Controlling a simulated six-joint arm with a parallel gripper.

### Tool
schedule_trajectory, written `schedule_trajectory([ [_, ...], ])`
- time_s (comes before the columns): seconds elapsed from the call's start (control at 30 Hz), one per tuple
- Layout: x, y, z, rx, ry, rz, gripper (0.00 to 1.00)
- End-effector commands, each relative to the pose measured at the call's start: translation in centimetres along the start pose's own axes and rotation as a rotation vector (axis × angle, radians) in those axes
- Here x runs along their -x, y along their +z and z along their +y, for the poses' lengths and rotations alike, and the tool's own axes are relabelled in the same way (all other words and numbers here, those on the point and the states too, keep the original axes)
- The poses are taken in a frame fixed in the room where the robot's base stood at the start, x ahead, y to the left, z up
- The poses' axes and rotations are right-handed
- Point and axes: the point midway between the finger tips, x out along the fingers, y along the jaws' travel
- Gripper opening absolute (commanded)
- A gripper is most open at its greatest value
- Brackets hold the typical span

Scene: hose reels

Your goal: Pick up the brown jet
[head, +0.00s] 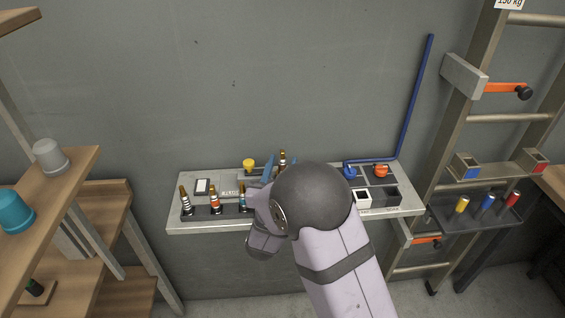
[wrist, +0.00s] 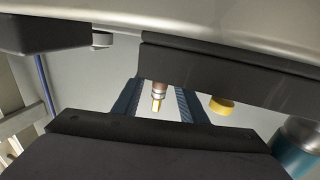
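A jet with a brass tip (head: 283,157) stands upright at the back of the grey shelf (head: 190,228), partly hidden by my gripper. My gripper (wrist: 158,102) is open, with a gap on each side of the jet. In the head view the blue fingers (head: 281,168) rise on either side of it, and my wrist hides its base. Other brass-tipped jets stand at the front: a dark one (head: 185,201), an orange one (head: 215,201) and a blue one (head: 242,196).
A yellow knob (head: 249,164) is left of the jet and also shows in the wrist view (wrist: 221,105). A blue fitting (head: 350,172), an orange fitting (head: 381,171) and open boxes are on the shelf's right. A blue pipe (head: 414,100) rises behind. Wooden shelves stand left, a ladder right.

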Motion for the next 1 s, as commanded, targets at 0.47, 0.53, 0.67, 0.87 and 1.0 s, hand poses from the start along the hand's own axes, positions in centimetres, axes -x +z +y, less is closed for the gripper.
schedule_trajectory([
  [0.47, -0.6, 0.1, 0.0, 0.000, 0.000, -0.001, 0.07],
  [0.53, -0.6, 0.1, 0.0, 0.000, 0.000, -0.001, 0.00],
  [0.67, -0.6, 0.0, 0.0, 0.000, 0.000, 0.000, 0.00],
  [0.87, -0.6, -0.2, 0.0, 0.000, 0.000, 0.000, 0.00],
  [1.0, -0.7, -1.1, 0.0, -0.003, 0.000, 0.003, 0.00],
])
